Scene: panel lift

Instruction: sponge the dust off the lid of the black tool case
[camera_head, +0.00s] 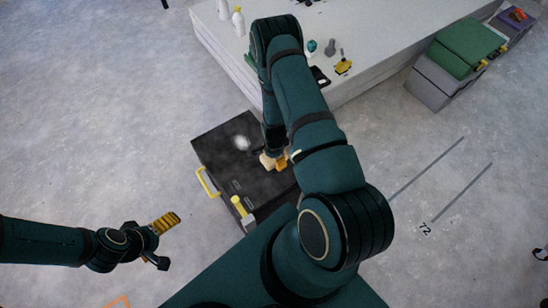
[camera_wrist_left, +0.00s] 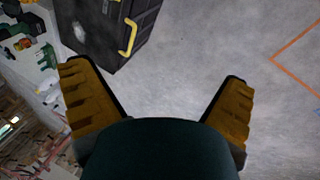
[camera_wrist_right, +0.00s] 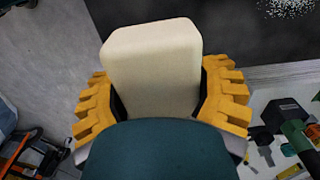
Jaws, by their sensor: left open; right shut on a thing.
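The black tool case (camera_head: 215,150) stands on the floor in the middle of the head view, its lid shut. A pale dust patch (camera_head: 240,142) lies on the lid; the patch also shows in the left wrist view (camera_wrist_left: 80,30). My right gripper (camera_head: 277,161) is shut on a cream sponge (camera_wrist_right: 150,70), over the lid to the right of the patch. I cannot tell whether the sponge touches the lid. Speckled dust shows at the top of the right wrist view (camera_wrist_right: 285,5). My left gripper (camera_head: 164,242) is open and empty, left of the case.
A yellow handle (camera_head: 206,183) sticks out from the case's left side. A white table (camera_head: 380,35) with bottles and small tools stands behind. Grey and green boxes (camera_head: 460,50) stand right. Floor on the left is clear.

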